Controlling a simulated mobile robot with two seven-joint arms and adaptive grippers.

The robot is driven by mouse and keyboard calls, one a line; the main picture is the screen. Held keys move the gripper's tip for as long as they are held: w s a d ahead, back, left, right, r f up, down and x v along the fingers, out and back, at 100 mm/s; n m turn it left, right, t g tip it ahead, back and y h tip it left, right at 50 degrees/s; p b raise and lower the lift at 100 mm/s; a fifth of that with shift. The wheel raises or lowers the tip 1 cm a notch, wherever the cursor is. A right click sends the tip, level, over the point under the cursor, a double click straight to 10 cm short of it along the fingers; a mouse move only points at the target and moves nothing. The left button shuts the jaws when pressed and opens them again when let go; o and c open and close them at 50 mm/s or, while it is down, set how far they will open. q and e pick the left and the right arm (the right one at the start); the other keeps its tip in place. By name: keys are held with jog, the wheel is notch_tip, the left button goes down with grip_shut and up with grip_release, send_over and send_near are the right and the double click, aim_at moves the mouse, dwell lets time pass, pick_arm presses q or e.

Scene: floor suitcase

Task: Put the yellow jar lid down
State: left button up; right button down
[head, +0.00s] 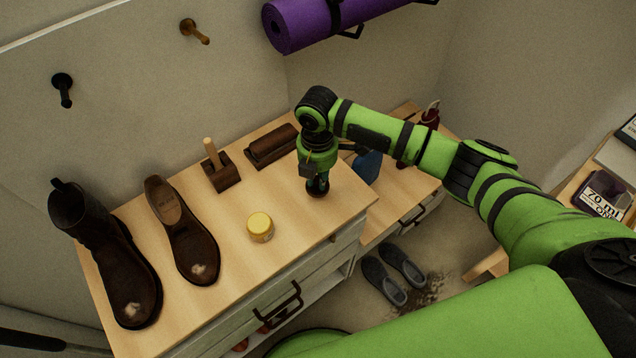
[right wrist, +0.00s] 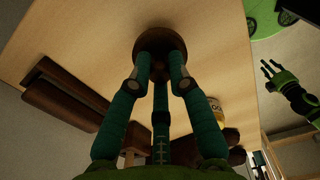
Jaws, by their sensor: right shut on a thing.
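A small jar with a yellow top (head: 260,226) stands on the wooden cabinet top (head: 235,285); its lid appears to be on. My right gripper (head: 318,184) points down behind and to the right of the jar. Its fingers are shut on a dark brown round knob-like thing (right wrist: 160,42), not on anything yellow. This thing is at or just above the cabinet top; I cannot tell whether it touches. The jar shows partly in the right wrist view (right wrist: 216,108). My left gripper (right wrist: 272,70) shows at the right of that view with fingers spread, empty.
A brown boot (head: 115,255) and a brown shoe (head: 185,230) lie left of the jar. A wooden block with a handle (head: 220,172) and a dark brown brush (head: 272,146) stand behind. The cabinet top around the jar is clear. Grey slippers (head: 395,272) are on the floor.

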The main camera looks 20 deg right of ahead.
aim_at(318, 186)
jog(key=shift+d+f+p, duration=0.1)
jog(key=shift+f+p, duration=0.2)
jog(key=shift+f, duration=1.5)
jog(key=c, duration=1.2)
grip_release()
jog(key=shift+f, duration=0.15)
jog(key=shift+o, duration=0.2)
notch_tip(318, 186, up, 12)
jog(key=shift+r+b, duration=0.2)
jog(key=shift+b, duration=0.5)
